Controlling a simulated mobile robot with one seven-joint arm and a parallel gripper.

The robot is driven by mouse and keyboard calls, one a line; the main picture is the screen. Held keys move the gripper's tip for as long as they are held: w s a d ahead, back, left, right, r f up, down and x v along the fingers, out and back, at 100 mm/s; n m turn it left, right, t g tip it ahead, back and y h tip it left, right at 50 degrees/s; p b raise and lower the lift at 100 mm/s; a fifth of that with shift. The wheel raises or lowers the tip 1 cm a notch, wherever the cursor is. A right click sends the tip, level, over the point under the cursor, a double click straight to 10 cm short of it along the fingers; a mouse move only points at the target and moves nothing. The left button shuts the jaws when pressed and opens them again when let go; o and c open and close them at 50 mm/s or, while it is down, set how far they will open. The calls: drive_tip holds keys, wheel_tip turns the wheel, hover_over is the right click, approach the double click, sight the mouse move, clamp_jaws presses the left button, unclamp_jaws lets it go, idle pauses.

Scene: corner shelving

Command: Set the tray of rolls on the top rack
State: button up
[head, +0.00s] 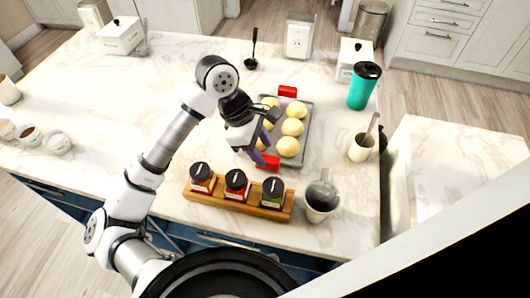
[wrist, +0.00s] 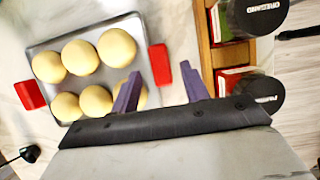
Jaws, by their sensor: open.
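The grey metal tray (head: 304,136) lies on the marble counter with several pale round rolls (head: 292,127) on it. It has a red handle at its far end (head: 287,91) and one at its near end (head: 267,162). My gripper (head: 267,139) is open and empty at the tray's left side, toward the near end. In the wrist view, the purple fingertips (wrist: 160,69) point at the near red handle (wrist: 159,64), which shows between them, apparently untouched. The left finger overlaps the rolls in the picture and partly hides one. I see no rack in either view.
A wooden holder (head: 238,201) with black-lidded spice jars stands just before the tray. A grey cup (head: 321,200), a white utensil crock (head: 361,148) and a teal tumbler (head: 363,86) stand to the right. A black ladle (head: 252,52) lies behind. The counter's left middle is clear.

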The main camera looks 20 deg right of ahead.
drive_tip(key=b+v, duration=0.1)
drive_tip(key=v, duration=0.8)
drive_tip(key=shift+r, duration=0.25)
